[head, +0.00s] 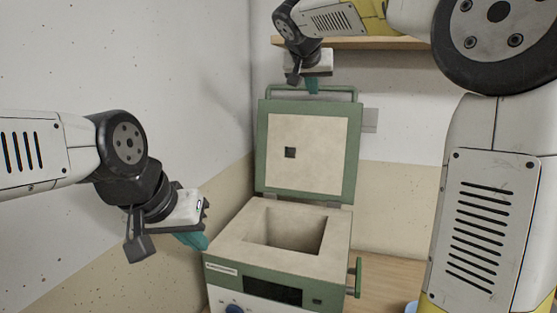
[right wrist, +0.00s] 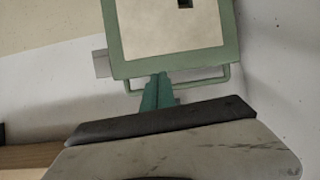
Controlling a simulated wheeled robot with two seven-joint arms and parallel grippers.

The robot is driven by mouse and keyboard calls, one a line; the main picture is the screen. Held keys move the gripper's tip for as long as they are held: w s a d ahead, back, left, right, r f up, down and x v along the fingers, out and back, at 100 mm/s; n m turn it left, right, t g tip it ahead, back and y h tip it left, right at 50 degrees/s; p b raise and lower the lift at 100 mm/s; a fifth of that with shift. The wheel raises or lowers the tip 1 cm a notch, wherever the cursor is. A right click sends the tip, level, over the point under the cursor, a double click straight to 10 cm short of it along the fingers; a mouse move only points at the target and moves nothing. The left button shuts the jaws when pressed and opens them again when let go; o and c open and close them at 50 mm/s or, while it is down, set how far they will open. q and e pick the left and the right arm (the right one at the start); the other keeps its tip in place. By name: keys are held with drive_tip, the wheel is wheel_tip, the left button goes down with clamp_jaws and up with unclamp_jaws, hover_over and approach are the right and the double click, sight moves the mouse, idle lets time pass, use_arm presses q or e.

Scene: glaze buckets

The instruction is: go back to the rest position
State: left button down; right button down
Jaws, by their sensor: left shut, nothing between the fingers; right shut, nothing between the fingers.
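My left gripper (head: 194,241) has teal fingers, held together and empty. It hangs to the left of the kiln, near the left wall, and looks close to the kiln's left side in the head view. My right gripper (head: 312,87) is up at the back, in front of the top of the raised lid. Its teal fingers are shut and empty; they also show in the right wrist view (right wrist: 157,93), overlapping the lid's handle bar.
A green and cream kiln (head: 225,249) stands on a wooden surface (head: 392,288) with its lid (head: 330,150) raised and its chamber open. A wooden shelf (head: 385,43) is on the back wall behind my right arm. A small blue thing (head: 411,307) shows partly at the bottom right.

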drive_tip(key=s+d+f+n+g+y, duration=0.1)
drive_tip(key=s+d+f+g, duration=0.15)
drive_tip(key=s+f, duration=0.45)
drive_tip(key=s+d+f+n+g+y, duration=0.15)
drive_tip(key=s+d+f, duration=0.3)
drive_tip(key=s, duration=0.45)
drive_tip(key=s+a+f+y, duration=0.2)
drive_tip(key=s+f+y, duration=0.1)
drive_tip(key=s+f, duration=1)
drive_tip(key=s, duration=0.3)
drive_tip(key=shift+a+n+g, duration=0.2)
drive_tip(key=shift+n+g, duration=0.15)
drive_tip(key=shift+g, duration=0.05)
